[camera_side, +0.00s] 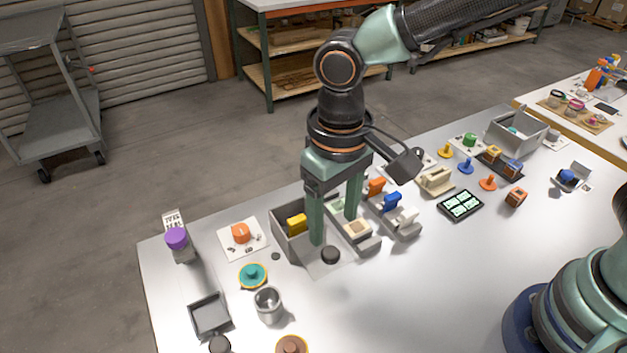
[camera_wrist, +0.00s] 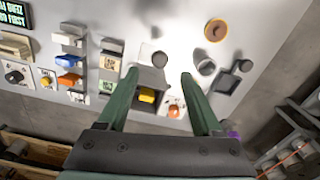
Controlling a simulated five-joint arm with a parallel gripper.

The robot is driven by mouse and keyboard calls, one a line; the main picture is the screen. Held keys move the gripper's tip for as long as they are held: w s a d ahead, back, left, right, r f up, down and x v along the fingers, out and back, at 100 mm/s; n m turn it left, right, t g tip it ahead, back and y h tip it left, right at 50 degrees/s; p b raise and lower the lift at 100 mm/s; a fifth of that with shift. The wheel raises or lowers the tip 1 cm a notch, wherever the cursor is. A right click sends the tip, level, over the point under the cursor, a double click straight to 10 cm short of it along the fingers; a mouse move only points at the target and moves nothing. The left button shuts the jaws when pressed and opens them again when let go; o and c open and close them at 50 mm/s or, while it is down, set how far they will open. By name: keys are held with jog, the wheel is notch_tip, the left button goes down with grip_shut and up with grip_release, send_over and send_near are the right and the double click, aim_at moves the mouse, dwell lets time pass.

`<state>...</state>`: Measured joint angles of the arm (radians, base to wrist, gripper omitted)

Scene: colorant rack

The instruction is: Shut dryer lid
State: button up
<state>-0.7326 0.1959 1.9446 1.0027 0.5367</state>
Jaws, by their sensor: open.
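A grey open-topped box (camera_side: 279,222), which looks like the dryer, stands near the back edge of the table with a yellow block (camera_side: 297,223) inside. A flat grey panel with a dark round knob (camera_side: 330,254) lies at its front and looks like the opened lid; the knob also shows in the wrist view (camera_wrist: 159,58). My gripper (camera_side: 334,226) points down over the box's right side, fingers apart and holding nothing. In the wrist view my fingertips (camera_wrist: 160,75) stand either side of the box. The hinge is hidden, and I cannot tell whether a finger touches the box.
Right of the box are grey holders with an orange block (camera_side: 376,187) and a blue block (camera_side: 393,201). To the left are an orange knob on a white card (camera_side: 241,233), a teal disc (camera_side: 252,275) and a metal cup (camera_side: 268,305). The table's front middle is clear.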

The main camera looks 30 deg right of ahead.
aim_at(332, 252)
notch_tip(332, 252, down, 7)
jog(key=shift+r, duration=0.1)
dwell(0.3)
grip_shut()
dwell(1.3)
